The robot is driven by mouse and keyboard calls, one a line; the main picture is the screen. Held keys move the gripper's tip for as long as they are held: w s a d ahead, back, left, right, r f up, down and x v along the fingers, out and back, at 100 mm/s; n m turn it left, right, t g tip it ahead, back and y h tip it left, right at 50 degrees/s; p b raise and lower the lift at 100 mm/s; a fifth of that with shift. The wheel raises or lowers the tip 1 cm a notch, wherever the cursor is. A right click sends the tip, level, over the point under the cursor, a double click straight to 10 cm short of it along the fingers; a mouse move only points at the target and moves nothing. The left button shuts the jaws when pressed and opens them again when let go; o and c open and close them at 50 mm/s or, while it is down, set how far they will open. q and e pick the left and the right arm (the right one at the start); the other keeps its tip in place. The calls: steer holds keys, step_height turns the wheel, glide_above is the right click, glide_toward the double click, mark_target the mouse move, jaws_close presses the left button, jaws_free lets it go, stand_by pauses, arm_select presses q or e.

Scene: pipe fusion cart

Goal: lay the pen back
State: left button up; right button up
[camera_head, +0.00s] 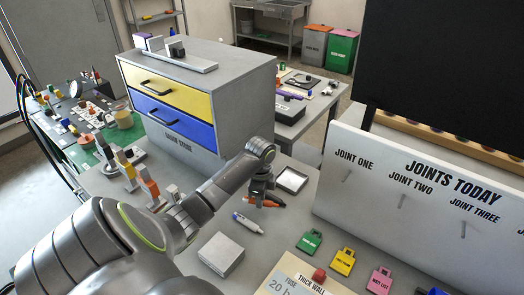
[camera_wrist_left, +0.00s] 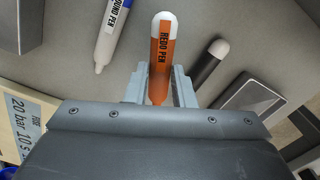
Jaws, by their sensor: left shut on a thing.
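My left gripper (camera_head: 262,194) is low over the grey table, in front of the drawer unit. It is shut on the orange pen (camera_wrist_left: 161,45), whose label reads "REDO PEN" and whose end is white. In the head view the orange pen (camera_head: 277,203) shows partly behind the fingers. The fingertips (camera_wrist_left: 160,88) grip its near part; I cannot tell whether the pen touches the table. A white and blue pen (camera_wrist_left: 112,32) lies to its left in the wrist view, also seen in the head view (camera_head: 248,223). A dark pen with a white end (camera_wrist_left: 209,63) lies to its right.
A small open tray (camera_head: 305,184) stands just beyond the gripper. A grey block (camera_head: 221,255) is nearer me. Green (camera_head: 310,242), yellow (camera_head: 343,261) and pink (camera_head: 380,281) tags lie right of it. The white joints board (camera_head: 402,215) bounds the right side.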

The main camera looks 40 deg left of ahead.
arm_select(q)
steer(key=f, duration=0.3)
steer(key=shift+s, duration=0.35)
steer(key=shift+w+f, duration=0.15)
steer(key=shift+f, duration=0.15)
steer(key=o, duration=0.9)
arm_select(e)
steer(key=shift+s+r, duration=0.25)
steer(key=shift+s, duration=0.2)
arm_select(q)
steer(key=shift+o, duration=0.2)
arm_select(e)
steer(key=shift+s, duration=0.1)
arm_select(q)
step_height(320, 180, up, 11)
steer(key=shift+r+b, duration=0.15)
steer(key=shift+b, duration=0.35)
steer(key=shift+r, duration=0.5)
arm_select(e)
steer(key=shift+s+d+f, duration=0.1)
steer(key=shift+s+f, duration=0.05)
steer(key=shift+f, duration=0.55)
